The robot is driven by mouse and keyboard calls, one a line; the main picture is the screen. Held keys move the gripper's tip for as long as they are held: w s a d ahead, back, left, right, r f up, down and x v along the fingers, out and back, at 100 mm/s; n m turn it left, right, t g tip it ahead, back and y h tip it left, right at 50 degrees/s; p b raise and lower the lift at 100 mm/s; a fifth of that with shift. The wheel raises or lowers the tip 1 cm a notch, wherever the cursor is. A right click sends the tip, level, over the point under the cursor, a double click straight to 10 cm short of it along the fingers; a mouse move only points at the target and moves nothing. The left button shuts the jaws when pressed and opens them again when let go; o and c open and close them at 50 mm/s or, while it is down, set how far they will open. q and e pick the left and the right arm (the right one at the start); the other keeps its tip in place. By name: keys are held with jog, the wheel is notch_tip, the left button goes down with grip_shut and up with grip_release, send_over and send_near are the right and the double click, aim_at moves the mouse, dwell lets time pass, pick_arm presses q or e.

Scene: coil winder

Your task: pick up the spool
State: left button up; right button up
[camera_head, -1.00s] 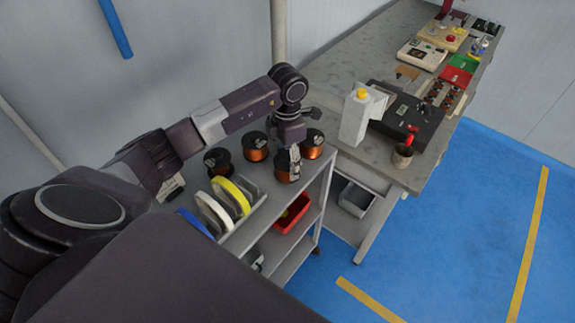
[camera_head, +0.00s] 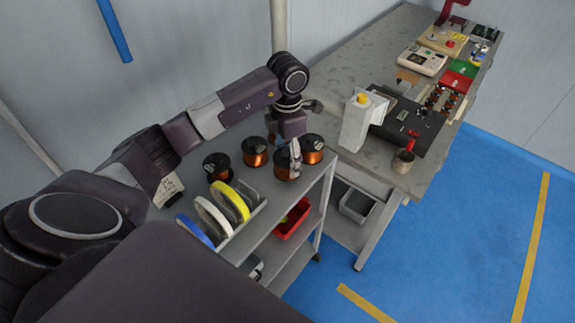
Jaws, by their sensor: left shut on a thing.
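Several copper-wound spools with black flanges stand on the top of a grey shelf rack. My left gripper (camera_head: 294,156) comes down from above on the front right spool (camera_head: 287,168) and is shut on it. I cannot tell whether this spool touches the shelf top. Another spool (camera_head: 312,150) stands just behind it to the right, one spool (camera_head: 255,152) to its left, and one (camera_head: 217,167) farther left. My right gripper is not in view.
Blue, white and yellow tape rolls (camera_head: 232,203) stand in a holder in front of the spools. A red bin (camera_head: 292,218) sits on the shelf below. A workbench (camera_head: 365,62) with a coil winder (camera_head: 408,122) stands to the right. The blue floor is open at right.

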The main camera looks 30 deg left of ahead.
pick_arm(q)
notch_tip(320, 180, up, 7)
jog(key=shift+w+f+b, duration=0.15)
jog(key=shift+b, duration=0.7)
notch_tip(320, 180, up, 10)
jog(key=shift+p, duration=0.4)
jog(key=s+d+f+m, duration=0.3)
jog(key=s+d+m, duration=0.3)
jog(key=m, duration=0.8)
jog(key=s+d+f+m, duration=0.4)
jog(key=s+d+m, duration=0.3)
jog(key=m, duration=0.8)
jog(key=shift+s+d+m, duration=0.25)
jog(key=shift+s+m, duration=0.05)
jog(key=shift+s, duration=0.75)
